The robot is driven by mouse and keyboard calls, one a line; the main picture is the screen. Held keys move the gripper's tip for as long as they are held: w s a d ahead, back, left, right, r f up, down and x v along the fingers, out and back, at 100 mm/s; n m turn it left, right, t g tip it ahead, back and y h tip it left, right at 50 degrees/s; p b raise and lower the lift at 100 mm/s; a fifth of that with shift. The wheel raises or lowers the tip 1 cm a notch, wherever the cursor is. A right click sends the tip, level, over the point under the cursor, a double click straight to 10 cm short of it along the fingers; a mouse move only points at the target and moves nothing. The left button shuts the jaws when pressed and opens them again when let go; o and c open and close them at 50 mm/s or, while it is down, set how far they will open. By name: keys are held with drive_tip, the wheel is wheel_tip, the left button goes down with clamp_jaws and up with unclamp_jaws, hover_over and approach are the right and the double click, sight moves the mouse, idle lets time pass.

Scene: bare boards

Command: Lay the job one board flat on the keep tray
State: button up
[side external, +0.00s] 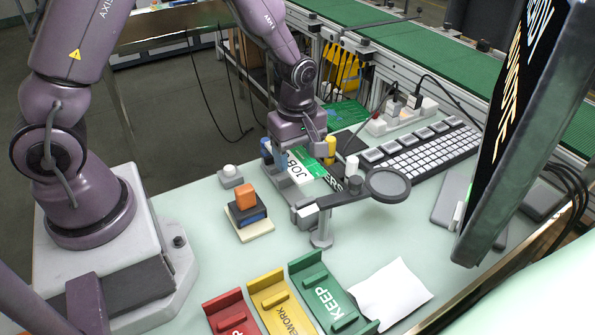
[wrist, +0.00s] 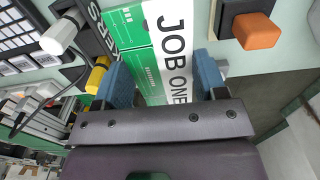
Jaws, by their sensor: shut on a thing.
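The job one board is green with a white strip reading JOB ONE; it shows in the wrist view (wrist: 152,72) and in the side view (side external: 300,172). My gripper (wrist: 163,75) is shut on it, with a blue fingertip at each side edge. In the side view my gripper (side external: 303,153) is low at the far part of the bench; whether the board touches anything beneath is hidden. The green keep tray (side external: 313,285), lettered KEEP, lies at the near edge, well away from the board. No board is seen on it.
A magnifier (side external: 387,184) on a stand rises between my gripper and the keep tray. Yellow (side external: 268,299) and red (side external: 230,315) trays sit left of the keep tray, white paper (side external: 391,291) right. A block stack with an orange top (side external: 246,197) stands left. A keyboard (side external: 430,150) lies right.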

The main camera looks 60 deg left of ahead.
sight(299, 161)
drive_tip(key=shift+h, duration=0.3)
drive_tip(key=r, duration=0.8)
drive_tip(key=shift+d+r, duration=0.1)
drive_tip(key=shift+d, duration=0.15)
drive_tip(key=shift+h, duration=0.8)
drive_tip(key=d, duration=0.3)
drive_tip(key=s+d, duration=0.1)
drive_tip(key=d, duration=0.6)
drive_tip(key=shift+s+d+f, duration=0.3)
drive_tip(key=shift+s+f, duration=0.05)
drive_tip(key=shift+f, duration=0.05)
drive_tip(key=s+d+h, duration=0.2)
drive_tip(key=s+d, duration=0.3)
drive_tip(key=d, duration=0.6)
drive_tip(key=shift+h, duration=0.3)
drive_tip(key=shift+s+d+f, duration=0.1)
drive_tip(key=shift+s+f, duration=0.05)
drive_tip(key=shift+f, duration=2.05)
drive_tip(key=shift+f, duration=4.1)
drive_tip(key=shift+f, duration=0.85)
